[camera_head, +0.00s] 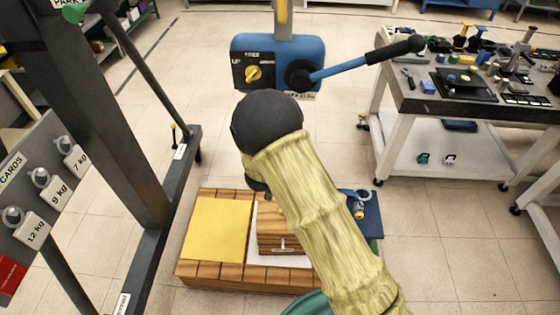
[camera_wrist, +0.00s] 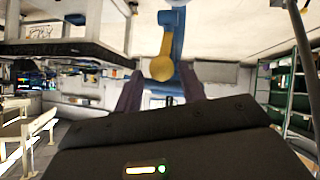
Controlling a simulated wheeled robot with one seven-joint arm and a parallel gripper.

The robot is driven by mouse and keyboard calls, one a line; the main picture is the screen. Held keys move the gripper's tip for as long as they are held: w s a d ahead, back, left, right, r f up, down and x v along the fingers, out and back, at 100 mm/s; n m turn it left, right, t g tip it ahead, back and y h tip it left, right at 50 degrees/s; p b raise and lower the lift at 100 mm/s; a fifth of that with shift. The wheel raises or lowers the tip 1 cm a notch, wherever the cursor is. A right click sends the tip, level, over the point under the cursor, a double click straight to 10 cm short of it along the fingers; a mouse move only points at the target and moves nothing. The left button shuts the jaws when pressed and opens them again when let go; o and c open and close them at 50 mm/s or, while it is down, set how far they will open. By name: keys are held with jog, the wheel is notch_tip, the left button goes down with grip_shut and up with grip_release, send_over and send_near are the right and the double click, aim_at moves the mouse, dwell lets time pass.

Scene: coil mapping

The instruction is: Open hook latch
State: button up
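A blue hook (camera_wrist: 184,76) shows in the wrist view, with a yellow piece that looks like its latch (camera_wrist: 162,66) at its left side. My gripper (camera_wrist: 160,91) is in the wrist view, its two dark fingers apart on either side of the picture's middle. The hook and yellow piece show beyond and between the fingers; I cannot tell whether they touch. In the head view my sleeved arm hides the gripper and the hook. A blue lever hoist (camera_head: 312,51) with a yellow knob (camera_head: 254,74) and a black-gripped lever (camera_head: 362,65) hangs above.
A wooden crate (camera_head: 214,273) with a yellow sheet (camera_head: 217,230) lies on the floor below my arm. A grey frame (camera_head: 105,130) stands at left. A tool-covered workbench (camera_head: 418,88) stands at right. Tiled floor between is mostly clear.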

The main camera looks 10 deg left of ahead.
jog(key=shift+s+f, duration=0.15)
jog(key=shift+a, duration=0.1)
jog(key=shift+s, duration=0.25)
jog(key=v, duration=1.7)
jog(key=shift+w+r, duration=0.25)
